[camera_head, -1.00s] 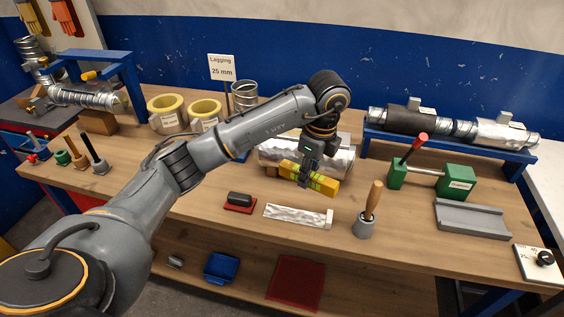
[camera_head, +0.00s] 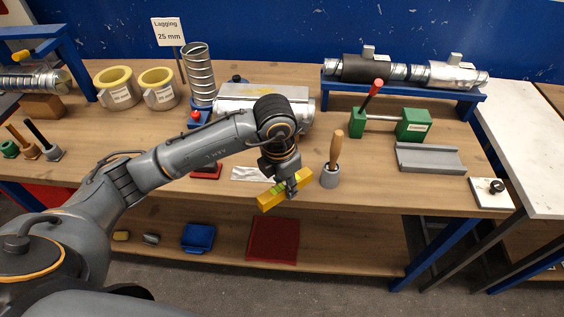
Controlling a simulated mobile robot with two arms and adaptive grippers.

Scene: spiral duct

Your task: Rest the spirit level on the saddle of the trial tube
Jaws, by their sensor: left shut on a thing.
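My left gripper (camera_head: 289,188) is shut on the yellow spirit level (camera_head: 270,200), which has a green vial. It holds the level tilted in the picture, over the table's front edge. A silver foil-covered tube (camera_head: 305,112) lies behind my arm, partly hidden by it. On a blue stand (camera_head: 402,90) at the back right lies another tube with a dark wrapped section (camera_head: 360,69) and a foil section (camera_head: 452,76). Each section carries a small grey block on top. I cannot tell which tube is the trial tube. My right gripper is not in view.
A wooden-handled tool in a grey cup (camera_head: 330,177) stands just right of the level. A green fixture with a red handle (camera_head: 412,124), a grey channel (camera_head: 430,158) and a white plate with a black knob (camera_head: 491,193) are farther right. A spiral duct (camera_head: 199,75) stands at the back.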

